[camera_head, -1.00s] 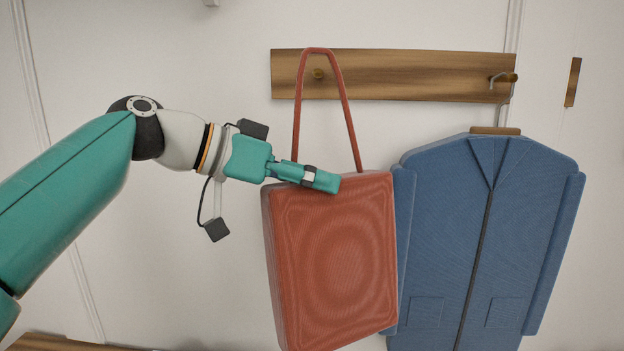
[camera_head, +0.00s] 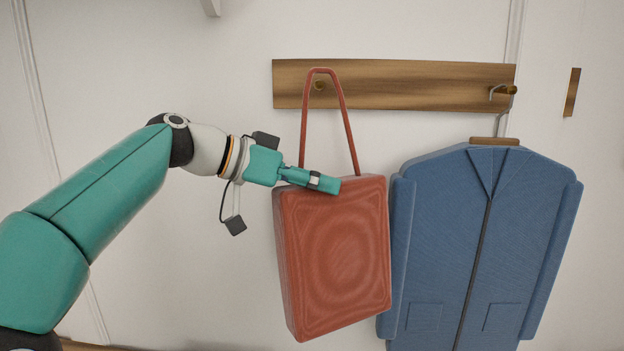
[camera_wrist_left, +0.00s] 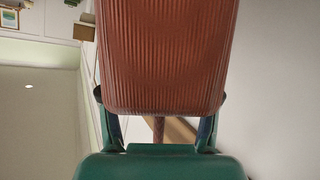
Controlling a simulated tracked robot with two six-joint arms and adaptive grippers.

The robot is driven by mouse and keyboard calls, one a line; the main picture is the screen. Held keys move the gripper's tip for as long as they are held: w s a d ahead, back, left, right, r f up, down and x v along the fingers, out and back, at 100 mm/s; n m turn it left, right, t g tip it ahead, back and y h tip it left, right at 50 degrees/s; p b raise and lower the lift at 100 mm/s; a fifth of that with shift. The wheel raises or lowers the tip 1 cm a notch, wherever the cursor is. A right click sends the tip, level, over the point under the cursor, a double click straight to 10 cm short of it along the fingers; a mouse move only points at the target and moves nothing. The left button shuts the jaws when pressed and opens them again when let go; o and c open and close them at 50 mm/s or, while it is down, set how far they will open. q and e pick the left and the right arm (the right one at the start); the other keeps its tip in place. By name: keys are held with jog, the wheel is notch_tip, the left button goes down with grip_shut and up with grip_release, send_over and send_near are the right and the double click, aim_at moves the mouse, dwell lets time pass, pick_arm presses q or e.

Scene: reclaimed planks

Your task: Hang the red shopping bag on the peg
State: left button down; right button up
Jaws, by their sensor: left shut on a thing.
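The red shopping bag (camera_head: 335,262) hangs below my left gripper (camera_head: 325,184), which is shut on its top edge. The bag's looped handle (camera_head: 349,135) stands up above it. In the head view the loop frames the left peg (camera_head: 320,85) on the wooden rail; I cannot tell whether the loop is around the peg or in front of it. In the left wrist view the bag (camera_wrist_left: 165,60) fills the space between the fingers, with part of the handle below it. My right gripper is not in view.
The wooden rail (camera_head: 420,88) is fixed to the white wall. A blue coat (camera_head: 455,250) hangs from its right peg (camera_head: 505,90), close beside the bag's right side. A small wooden strip (camera_head: 572,92) is at the far right. The wall left of the bag is clear.

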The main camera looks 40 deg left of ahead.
pick_arm(q)
jog(key=shift+w+a+p, duration=0.4)
jog(key=shift+w+a, duration=0.15)
jog(key=shift+w, duration=0.05)
jog(key=shift+w+a+f+b, duration=0.4)
jog(key=shift+w+a+f, duration=0.05)
jog(key=shift+w+f, duration=0.15)
jog(key=shift+c, duration=0.9)
grip_release()
jog(key=shift+f, duration=0.1)
